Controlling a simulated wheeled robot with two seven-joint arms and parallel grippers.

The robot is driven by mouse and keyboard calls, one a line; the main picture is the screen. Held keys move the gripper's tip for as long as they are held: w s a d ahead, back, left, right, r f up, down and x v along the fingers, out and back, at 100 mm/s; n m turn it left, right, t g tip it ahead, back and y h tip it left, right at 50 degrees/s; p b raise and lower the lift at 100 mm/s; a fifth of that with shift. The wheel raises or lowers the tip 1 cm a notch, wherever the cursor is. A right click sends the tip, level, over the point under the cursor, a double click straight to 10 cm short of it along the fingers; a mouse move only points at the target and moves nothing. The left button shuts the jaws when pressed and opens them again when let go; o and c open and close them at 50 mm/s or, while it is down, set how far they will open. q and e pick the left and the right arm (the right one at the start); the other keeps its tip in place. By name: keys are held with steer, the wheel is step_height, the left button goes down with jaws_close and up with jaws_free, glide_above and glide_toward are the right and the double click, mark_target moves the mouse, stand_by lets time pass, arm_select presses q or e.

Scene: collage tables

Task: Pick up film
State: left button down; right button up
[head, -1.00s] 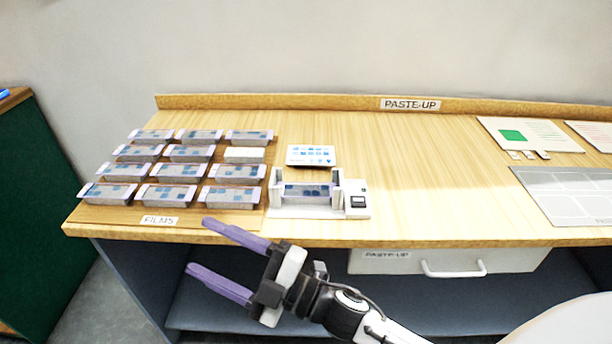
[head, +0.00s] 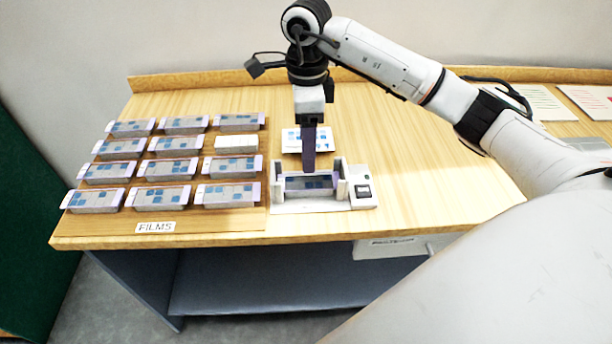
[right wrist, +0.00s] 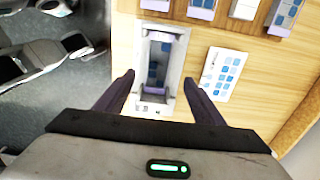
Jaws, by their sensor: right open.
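A film (head: 308,182) with blue squares lies in a white device (head: 347,205) at the front of the table; it also shows in the right wrist view (right wrist: 160,62). More films (head: 232,193) stand in rows on a wooden board labelled FILMS, left of the device. My right gripper (head: 309,168) points down over the device, its fingers seen edge-on in the head view. In the right wrist view the gripper (right wrist: 160,82) is open and empty, with the device and its film between and beyond the fingers. My left gripper is not in view.
A printed card (head: 318,140) with blue squares lies just behind the device and shows in the right wrist view (right wrist: 222,74). A plain white block (head: 236,143) sits among the films. A back ledge (head: 190,80) bounds the table. The table right of the device is clear.

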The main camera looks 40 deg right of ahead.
mark_target(309, 181)
steer(key=f, duration=0.2)
steer(key=f+p, duration=0.1)
steer(key=f, duration=0.4)
steer(key=shift+s+f, duration=0.3)
steer(key=shift+f, duration=0.1)
steer(key=shift+d, duration=0.1)
steer(key=c, duration=1.1)
